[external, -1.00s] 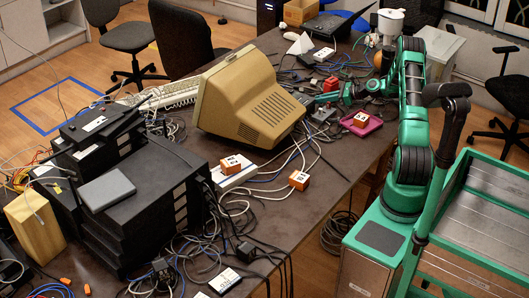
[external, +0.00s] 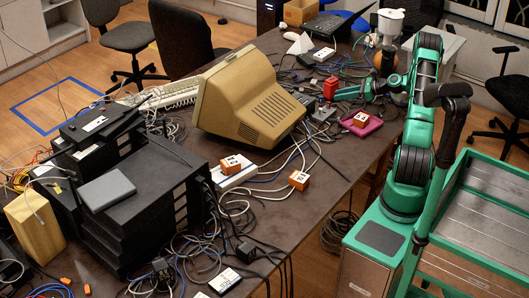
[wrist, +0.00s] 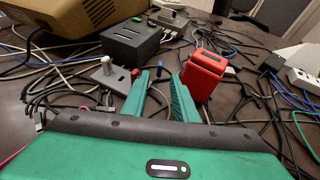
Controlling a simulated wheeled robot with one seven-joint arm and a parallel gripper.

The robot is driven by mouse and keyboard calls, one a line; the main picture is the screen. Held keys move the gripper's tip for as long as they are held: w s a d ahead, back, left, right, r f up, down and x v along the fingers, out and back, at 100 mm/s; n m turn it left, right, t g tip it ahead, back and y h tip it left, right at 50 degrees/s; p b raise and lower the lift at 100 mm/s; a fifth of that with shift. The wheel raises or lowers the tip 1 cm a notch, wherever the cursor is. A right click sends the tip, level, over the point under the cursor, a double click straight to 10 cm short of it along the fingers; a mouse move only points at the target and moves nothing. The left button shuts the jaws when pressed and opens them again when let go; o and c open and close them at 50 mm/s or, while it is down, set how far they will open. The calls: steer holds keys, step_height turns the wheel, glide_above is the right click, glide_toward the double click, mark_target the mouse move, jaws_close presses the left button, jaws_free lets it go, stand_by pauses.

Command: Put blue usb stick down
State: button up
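In the external view my gripper (external: 347,93) is low over the far part of the table, right of a red block (external: 330,88). That red block (wrist: 203,74) stands beside my right finger in the wrist view.
A black slotted box (wrist: 132,40) and a grey device (wrist: 108,73) stand ahead on the left. Cables lie all around. A pink tray (external: 361,124) holds an orange cube (external: 361,118). A beige monitor (external: 245,105) stands left of my gripper.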

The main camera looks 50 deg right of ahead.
steer(key=shift+v, duration=0.9)
steer(key=shift+s+r, duration=0.15)
steer(key=s+a+r+n+g+h, duration=0.1)
steer(key=s+a+r+n+g, duration=0.25)
steer(key=a+n, duration=0.5)
steer(key=s+a+r+n+g+h, duration=0.1)
steer(key=s+a+r+n+g, duration=0.3)
steer(key=a, duration=0.7)
steer(key=s+a+r+n+g+h, duration=0.1)
steer(key=s+a+n, duration=0.3)
steer(key=s, duration=0.4)
steer(key=s+a+r+n+g+h, duration=0.1)
steer(key=s+a+r+n+g, duration=0.1)
steer(key=s, duration=0.7)
steer(key=s+a+r+n+g, duration=0.2)
steer(key=s+a+r+n, duration=0.1)
steer(key=s+a+n, duration=0.3)
steer(key=s, duration=0.2)
steer(key=shift+s+a+n+h, duration=0.3)
steer(key=shift+a+n+h, duration=0.05)
steer(key=shift+a+h, duration=0.05)
